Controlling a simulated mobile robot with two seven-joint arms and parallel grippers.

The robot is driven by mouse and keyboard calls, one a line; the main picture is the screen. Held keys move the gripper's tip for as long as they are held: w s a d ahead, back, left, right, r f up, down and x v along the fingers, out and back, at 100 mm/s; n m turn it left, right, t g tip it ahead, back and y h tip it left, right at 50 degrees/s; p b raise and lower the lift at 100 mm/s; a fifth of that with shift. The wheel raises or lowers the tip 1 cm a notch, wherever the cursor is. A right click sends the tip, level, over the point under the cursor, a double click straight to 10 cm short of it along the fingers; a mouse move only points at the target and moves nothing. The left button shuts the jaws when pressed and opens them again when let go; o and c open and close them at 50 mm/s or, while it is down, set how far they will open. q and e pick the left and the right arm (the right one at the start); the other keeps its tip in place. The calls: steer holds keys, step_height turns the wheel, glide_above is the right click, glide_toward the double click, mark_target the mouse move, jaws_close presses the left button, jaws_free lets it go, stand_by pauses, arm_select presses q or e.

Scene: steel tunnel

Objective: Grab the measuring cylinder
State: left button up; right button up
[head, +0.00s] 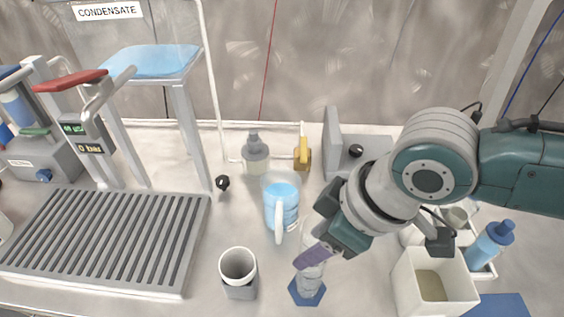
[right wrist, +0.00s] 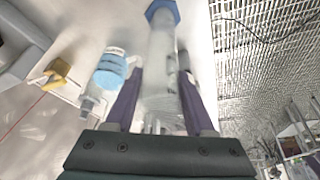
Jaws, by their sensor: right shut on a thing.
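The measuring cylinder (head: 311,277) is clear with a blue hexagonal foot and stands upright in the head view, in front of my right arm. My right gripper (head: 318,255) is shut on its upper part, and the gripper hides the cylinder's top. In the right wrist view the cylinder (right wrist: 160,65) lies between the two purple fingers of the gripper (right wrist: 158,95), with its blue foot at the far end. I cannot tell whether the foot touches the table. My left gripper is not in view.
A jug of blue liquid (head: 281,205) stands close behind and left of the cylinder. A grey-white cup (head: 239,268) is to its left. A cream bin (head: 409,284) and a blue bottle (head: 490,245) stand to the right. A slatted grate (head: 100,243) fills the left.

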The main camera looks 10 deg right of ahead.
jaws_close()
steer(key=shift+r, duration=0.15)
